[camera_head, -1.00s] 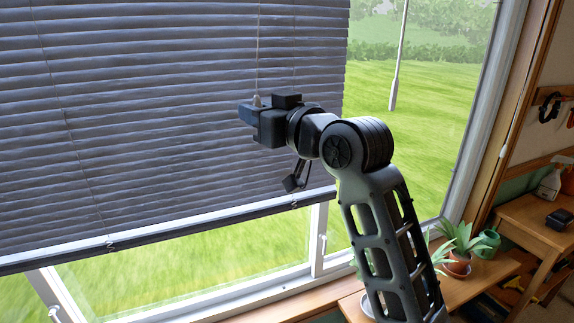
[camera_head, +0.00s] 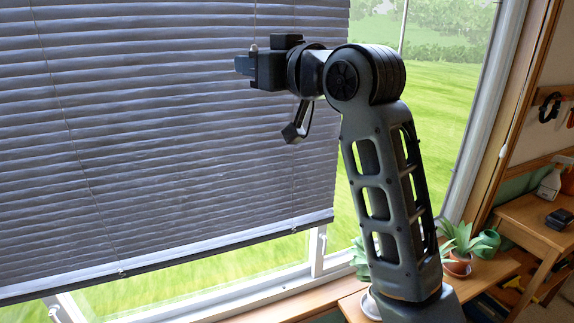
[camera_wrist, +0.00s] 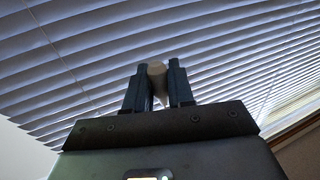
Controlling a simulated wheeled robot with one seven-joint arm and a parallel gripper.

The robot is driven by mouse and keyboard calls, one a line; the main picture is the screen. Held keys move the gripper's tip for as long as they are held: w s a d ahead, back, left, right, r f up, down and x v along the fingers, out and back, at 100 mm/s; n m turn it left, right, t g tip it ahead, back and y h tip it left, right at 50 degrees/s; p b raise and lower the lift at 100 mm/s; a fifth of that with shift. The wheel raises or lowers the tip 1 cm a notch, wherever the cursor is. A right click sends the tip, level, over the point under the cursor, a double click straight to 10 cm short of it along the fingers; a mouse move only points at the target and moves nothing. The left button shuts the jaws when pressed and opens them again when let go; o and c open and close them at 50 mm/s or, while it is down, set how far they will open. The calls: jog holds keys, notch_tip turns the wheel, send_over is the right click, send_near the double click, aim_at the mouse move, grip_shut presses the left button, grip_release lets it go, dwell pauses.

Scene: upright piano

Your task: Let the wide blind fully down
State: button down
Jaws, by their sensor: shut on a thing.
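The wide blind (camera_head: 180,150) hangs over the large window with its grey slats spread. Its bottom rail (camera_head: 170,258) slants in the picture and hangs above the sill, with a strip of glass and lawn showing below it. My gripper (camera_head: 247,62) is in front of the blind's upper right part. It is shut on a small pale cord knob (camera_wrist: 157,72), which shows between the two fingers in the wrist view. A thin cord (camera_head: 255,20) runs up from the knob in the head view.
A wooden sill and bench with potted plants (camera_head: 460,245) and a green watering can (camera_head: 487,242) stand at lower right. A wooden table (camera_head: 545,222) is at far right. Bare window glass lies right of the blind.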

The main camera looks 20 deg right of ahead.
notch_tip(320, 180, up, 8)
jog(key=shift+f, duration=0.1)
dwell(0.4)
notch_tip(320, 180, up, 9)
dwell(0.6)
notch_tip(320, 180, up, 9)
dwell(0.6)
